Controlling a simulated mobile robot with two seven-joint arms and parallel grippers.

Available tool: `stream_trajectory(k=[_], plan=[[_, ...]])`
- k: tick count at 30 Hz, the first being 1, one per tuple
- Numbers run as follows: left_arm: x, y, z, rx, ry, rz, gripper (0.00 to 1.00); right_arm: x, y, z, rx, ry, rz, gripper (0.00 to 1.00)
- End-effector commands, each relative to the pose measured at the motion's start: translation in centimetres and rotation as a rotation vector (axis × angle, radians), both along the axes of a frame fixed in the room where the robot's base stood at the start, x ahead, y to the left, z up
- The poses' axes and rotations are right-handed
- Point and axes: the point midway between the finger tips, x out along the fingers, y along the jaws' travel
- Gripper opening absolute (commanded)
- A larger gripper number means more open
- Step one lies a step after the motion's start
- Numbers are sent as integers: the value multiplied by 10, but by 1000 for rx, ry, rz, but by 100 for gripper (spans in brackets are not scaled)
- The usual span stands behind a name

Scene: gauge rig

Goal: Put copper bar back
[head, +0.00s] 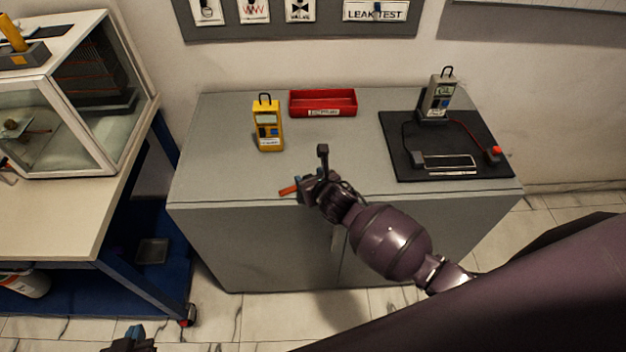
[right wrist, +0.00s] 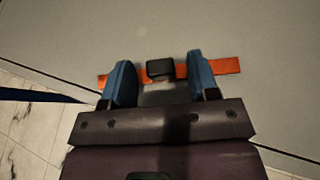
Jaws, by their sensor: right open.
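The copper bar (right wrist: 222,67) is a flat orange strip lying near the front edge of the grey cabinet top. In the head view only its left end (head: 288,190) shows; my right gripper covers the rest. My right gripper (head: 309,188) is open just over the bar. In the right wrist view its blue fingertips (right wrist: 161,80) are spread over the bar, with a small black block (right wrist: 160,68) at the bar's middle between them. I cannot tell whether the fingers touch either. My left gripper (head: 130,342) is at the bottom edge, partly cut off.
On the cabinet top (head: 225,170) stand a yellow meter (head: 267,125), a red tray (head: 323,110) and a black mat (head: 407,170). The mat bears a grey meter (head: 439,97), leads and a small frame (head: 450,162). A workbench (head: 70,217) with a glass case is at the left.

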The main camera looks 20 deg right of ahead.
Motion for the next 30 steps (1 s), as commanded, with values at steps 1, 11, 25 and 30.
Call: stream_trajectory(k=[1,11,25,30], plan=[[0,0,1,0,0,0,0,0,0,2,2,-1,-1,55],[2,0,10,1,-6,-1,0,-36,-5,23,-1,0,0,55],[3,0,17,0,-7,-2,0,-98,-12,57,-1,-1,0,55],[2,0,16,1,-5,-1,0,-104,-12,60,0,-1,0,55]])
